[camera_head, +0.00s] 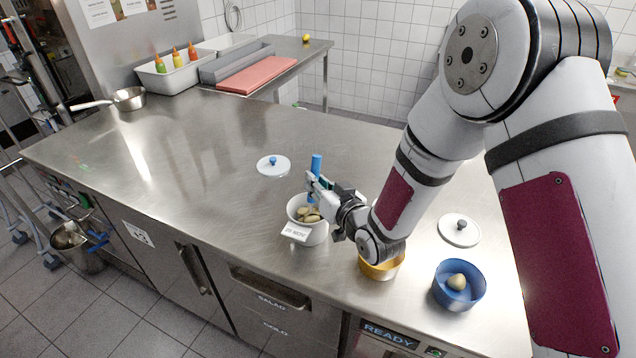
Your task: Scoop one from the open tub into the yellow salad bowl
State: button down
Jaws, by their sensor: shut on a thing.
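The open white tub (307,232) stands near the counter's front edge, with several pale, potato-like pieces (308,214) in it and a label on its front. My gripper (318,187) is shut on the upright blue handle of a scoop (316,163), right over the tub. The scoop's lower end is hidden by the tub and gripper, so I cannot tell whether it holds a piece. The yellow salad bowl (381,271) stands just right of the tub. My arm covers much of it, and its inside is hidden.
A blue bowl (459,298) with one pale piece stands right of the yellow bowl. A white lid with a blue knob (273,166) lies behind the tub; another lid (459,230) lies at the right. A saucepan (128,98) stands far left.

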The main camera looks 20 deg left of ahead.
jog(key=shift+f, duration=0.15)
notch_tip(320, 180, up, 13)
jog(key=p, duration=0.3)
jog(key=shift+f+p, duration=0.15)
jog(key=shift+p, duration=0.25)
dwell(0.7)
